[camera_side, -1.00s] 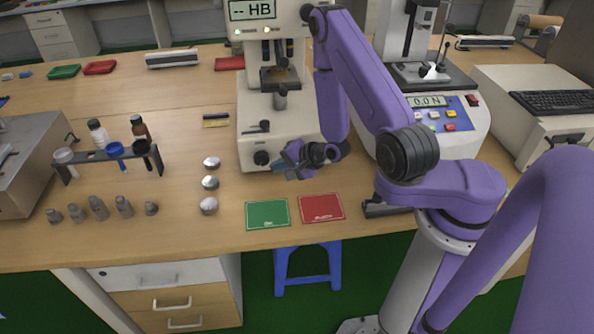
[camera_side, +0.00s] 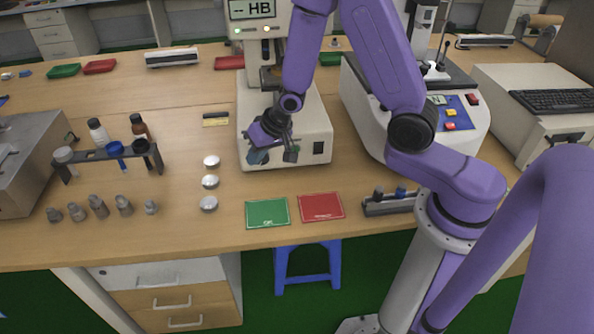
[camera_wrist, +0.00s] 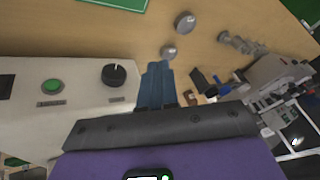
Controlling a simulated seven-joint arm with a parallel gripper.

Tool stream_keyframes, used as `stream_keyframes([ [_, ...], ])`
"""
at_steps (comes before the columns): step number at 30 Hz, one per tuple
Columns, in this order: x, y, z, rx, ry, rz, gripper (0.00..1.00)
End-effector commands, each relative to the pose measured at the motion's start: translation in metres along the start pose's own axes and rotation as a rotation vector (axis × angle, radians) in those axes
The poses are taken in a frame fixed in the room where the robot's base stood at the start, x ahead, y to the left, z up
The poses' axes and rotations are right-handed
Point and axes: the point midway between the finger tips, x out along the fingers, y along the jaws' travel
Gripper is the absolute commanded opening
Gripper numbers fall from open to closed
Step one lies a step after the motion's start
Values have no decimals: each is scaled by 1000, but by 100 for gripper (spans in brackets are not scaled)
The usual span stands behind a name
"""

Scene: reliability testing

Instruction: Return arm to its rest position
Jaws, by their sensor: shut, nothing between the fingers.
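My gripper (camera_side: 273,155) is at the end of my purple arm, in front of the hardness tester (camera_side: 318,130) and above the wooden bench. In the wrist view my gripper (camera_wrist: 157,68) has its blue fingers together with nothing between them. The tester's white front with a green button (camera_wrist: 53,86) and a black knob (camera_wrist: 114,75) is left of the fingers in that view.
Silver discs (camera_side: 210,182) stand in a column left of the tester. A green mat (camera_side: 267,213) and a red mat (camera_side: 320,206) lie at the front edge. A bottle rack (camera_side: 108,154) and grey weights (camera_side: 98,206) stand left. A force tester (camera_side: 455,118) stands right.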

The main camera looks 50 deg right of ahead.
Motion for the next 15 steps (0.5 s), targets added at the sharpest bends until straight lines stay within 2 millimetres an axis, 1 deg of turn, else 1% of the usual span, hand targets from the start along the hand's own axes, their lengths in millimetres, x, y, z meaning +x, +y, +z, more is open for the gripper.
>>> stream_keyframes([
  [3, -17, -10, 8, -119, -34, 12, 0],
  [8, -41, -18, 24, -273, -87, 28, 0],
  [15, -82, -26, 56, -504, -171, 37, 0],
])
